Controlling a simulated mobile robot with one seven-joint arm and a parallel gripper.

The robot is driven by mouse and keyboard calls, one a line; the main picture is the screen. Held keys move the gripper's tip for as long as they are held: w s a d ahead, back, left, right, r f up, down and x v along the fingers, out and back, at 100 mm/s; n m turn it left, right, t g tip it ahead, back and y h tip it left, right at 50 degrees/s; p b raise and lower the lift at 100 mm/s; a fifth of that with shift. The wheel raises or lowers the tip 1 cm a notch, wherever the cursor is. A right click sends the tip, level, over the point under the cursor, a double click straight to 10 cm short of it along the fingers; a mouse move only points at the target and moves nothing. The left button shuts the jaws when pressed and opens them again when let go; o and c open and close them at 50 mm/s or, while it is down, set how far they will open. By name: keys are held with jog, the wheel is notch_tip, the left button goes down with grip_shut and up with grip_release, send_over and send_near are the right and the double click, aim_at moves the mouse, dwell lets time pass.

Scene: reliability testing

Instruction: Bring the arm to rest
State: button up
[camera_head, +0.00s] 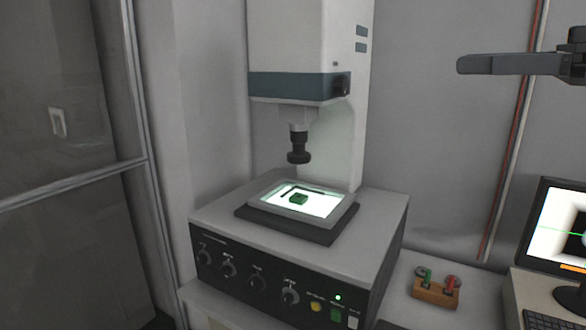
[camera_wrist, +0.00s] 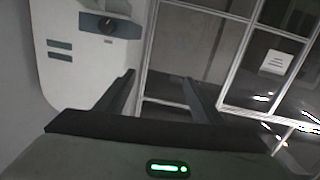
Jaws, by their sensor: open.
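My gripper (camera_wrist: 158,82) shows in the wrist view with its two dark fingers apart and nothing between them. In the head view part of my gripper (camera_head: 470,64) reaches in from the upper right edge, in the air beside the testing machine (camera_head: 297,50) and touching nothing. The rest of my arm is out of the head view. The machine also shows in the wrist view (camera_wrist: 75,25), at the upper left.
A green part (camera_head: 299,198) lies on the machine's lit stage (camera_head: 325,205). A control panel (camera_head: 270,285) fronts the base. A small wooden holder (camera_head: 436,292) stands to the right, near a monitor (camera_head: 560,235). A glazed partition (camera_wrist: 200,50) shows in the wrist view.

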jog(key=s+a+f+m+h+p, duration=0.35)
jog(key=s+a+h, duration=0.35)
jog(key=s+a, duration=0.55)
notch_tip(320, 180, down, 24)
jog(key=s+a+m+g+h+p, duration=0.1)
jog(key=s+m+g+h+p, duration=0.1)
jog(key=m+h, duration=0.5)
jog(key=shift+s+a+r+m+g+p, duration=0.2)
jog(key=shift+s+m+g+p, duration=0.3)
jog(key=shift+g+p, duration=0.5)
jog(key=shift+w, duration=0.1)
